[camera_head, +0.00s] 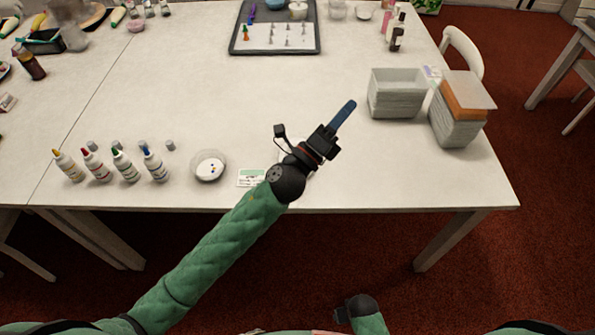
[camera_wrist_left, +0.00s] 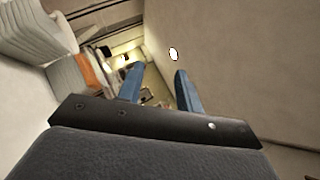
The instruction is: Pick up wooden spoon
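I cannot make out a wooden spoon in either view. My left gripper (camera_head: 345,110) is above the white table (camera_head: 215,110), right of centre, with its blue fingers pointing away to the upper right. In the left wrist view, the two blue fingers (camera_wrist_left: 158,72) stand apart with nothing held between them. A pale round dish (camera_head: 311,165) is partly hidden under my left wrist. My right gripper (camera_head: 341,314) is low at the bottom of the head view, off the table; its fingers are not clear.
Stacked grey containers (camera_head: 394,95) and a second stack (camera_head: 456,125) with an orange layer stand to the right. Several bottles (camera_head: 123,166) and a white dish (camera_head: 210,177) are at the front left. A dark tray (camera_head: 236,43) lies at the back. The middle is clear.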

